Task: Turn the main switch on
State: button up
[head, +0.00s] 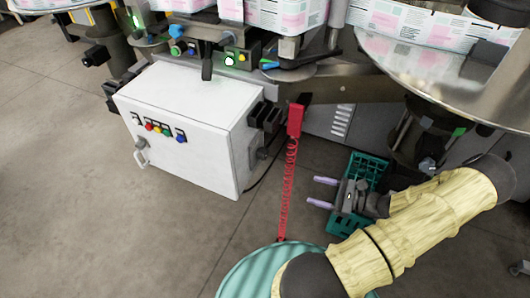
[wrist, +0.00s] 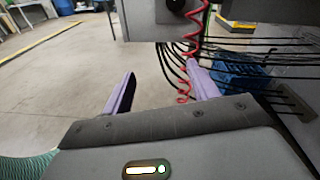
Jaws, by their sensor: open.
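The white control cabinet (head: 185,110) stands below the labeller. Its front has a row of small coloured buttons (head: 157,128) with a dark switch at each end. A dark round knob (wrist: 176,5) shows on the cabinet side at the top of the wrist view, partly cut off; a dark fitting on that side shows in the head view (head: 262,153). I cannot tell for sure which is the main switch. My gripper (head: 322,192) is open and empty, to the right of the cabinet and apart from it. Its purple fingers (wrist: 160,75) point toward the area below the cabinet.
A red coiled cord (head: 288,190) hangs from a red box (head: 296,119) between the cabinet and my gripper. A teal crate (head: 368,168) lies behind my gripper. Black cables (wrist: 245,48) run below the cabinet. The floor (head: 60,190) to the left is clear.

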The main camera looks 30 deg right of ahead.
aim_at(267, 154)
notch_tip(267, 154, up, 6)
jog(key=w+d+t, duration=0.1)
jog(key=w, duration=0.1)
jog(key=shift+m, duration=0.4)
jog(key=x, duration=1.7)
jog(key=shift+w+r, duration=0.15)
jog(key=shift+w, duration=0.1)
jog(key=c, duration=1)
